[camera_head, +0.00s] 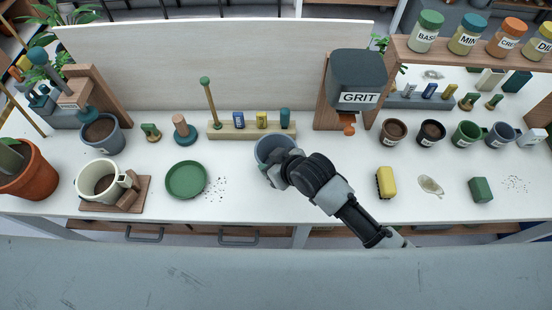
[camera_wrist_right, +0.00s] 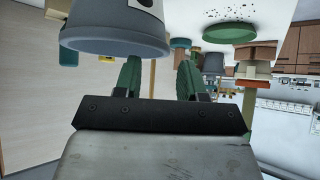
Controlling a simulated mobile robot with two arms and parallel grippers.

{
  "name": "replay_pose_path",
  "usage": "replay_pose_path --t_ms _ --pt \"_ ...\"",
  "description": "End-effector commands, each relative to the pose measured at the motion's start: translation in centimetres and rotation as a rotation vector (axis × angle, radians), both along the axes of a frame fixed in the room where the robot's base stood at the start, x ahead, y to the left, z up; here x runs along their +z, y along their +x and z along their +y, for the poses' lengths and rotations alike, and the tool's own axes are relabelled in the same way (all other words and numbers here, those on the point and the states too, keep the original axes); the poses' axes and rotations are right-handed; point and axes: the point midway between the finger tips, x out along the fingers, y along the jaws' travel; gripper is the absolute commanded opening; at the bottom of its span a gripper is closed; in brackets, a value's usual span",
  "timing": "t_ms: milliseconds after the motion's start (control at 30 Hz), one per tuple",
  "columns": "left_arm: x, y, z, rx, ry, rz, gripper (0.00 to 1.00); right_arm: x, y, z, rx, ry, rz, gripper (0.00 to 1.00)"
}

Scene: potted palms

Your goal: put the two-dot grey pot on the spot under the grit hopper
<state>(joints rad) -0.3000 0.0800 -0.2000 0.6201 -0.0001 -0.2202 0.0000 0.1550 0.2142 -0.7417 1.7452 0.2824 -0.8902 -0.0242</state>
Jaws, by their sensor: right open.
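A blue-grey pot (camera_head: 267,146) stands upright on the white bench left of the hopper. My right gripper (camera_head: 270,174) is at its near side, fingers open. In the right wrist view the picture is upside down; the pot (camera_wrist_right: 112,28) is at the upper left, just beyond one finger. One dark dot on a white label is visible there, cut by the frame edge. The gap of my right gripper (camera_wrist_right: 159,76) looks empty. The dark grit hopper (camera_head: 355,78) stands at the back, with an orange outlet (camera_head: 348,125) below. No marked spot is clear under it. My left gripper is out of view.
A wooden block with coloured pegs (camera_head: 240,131) is behind the pot. Another grey pot (camera_head: 107,140) is at far left. Several small pots (camera_head: 394,132) stand right of the hopper.

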Motion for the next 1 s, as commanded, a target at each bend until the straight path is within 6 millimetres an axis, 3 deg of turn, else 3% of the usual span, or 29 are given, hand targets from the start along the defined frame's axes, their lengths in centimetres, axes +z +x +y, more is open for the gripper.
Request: replay_pose_path --t_ms 467,800,1000 --pt "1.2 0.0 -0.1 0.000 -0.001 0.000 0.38 -3.2 2.3 2.6 -0.001 -0.001 0.002 0.41" --pt "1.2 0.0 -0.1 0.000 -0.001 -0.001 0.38 -3.5 2.5 2.9 0.000 0.000 0.000 0.41" --pt "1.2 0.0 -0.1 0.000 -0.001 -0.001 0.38 -3.5 2.5 2.8 0.000 0.000 0.000 0.10"
